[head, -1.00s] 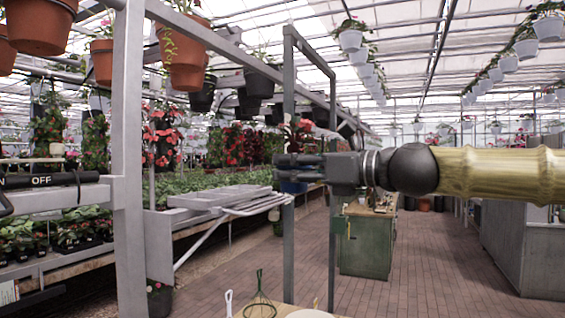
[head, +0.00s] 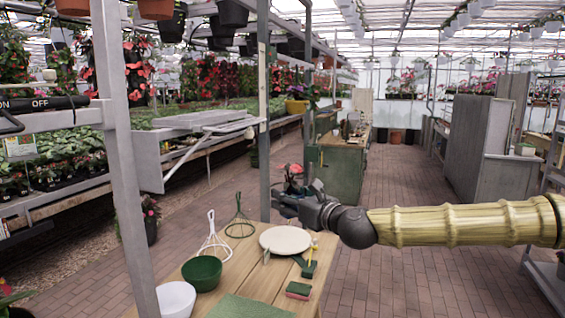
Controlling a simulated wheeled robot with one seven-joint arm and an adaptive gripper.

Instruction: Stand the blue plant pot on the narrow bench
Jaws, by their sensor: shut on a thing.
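My gripper (head: 288,201) is in the head view, at the end of my arm reaching in from the right, with dark fingers shut. It holds the blue plant pot with its red-topped plant (head: 294,170); the pot's body is mostly hidden behind the fingers. The pot looks about upright and appears in the air above the far right of a wooden-topped bench (head: 230,232) at the bottom of the view. I cannot tell for sure whether this is the narrow bench.
The wooden top carries a white disc (head: 285,240), a green bowl (head: 202,272), a white bowl (head: 176,299), wire stands, small tools and a green mat (head: 247,307). A metal post (head: 264,130) stands just left of my gripper. Brick floor is open to the right.

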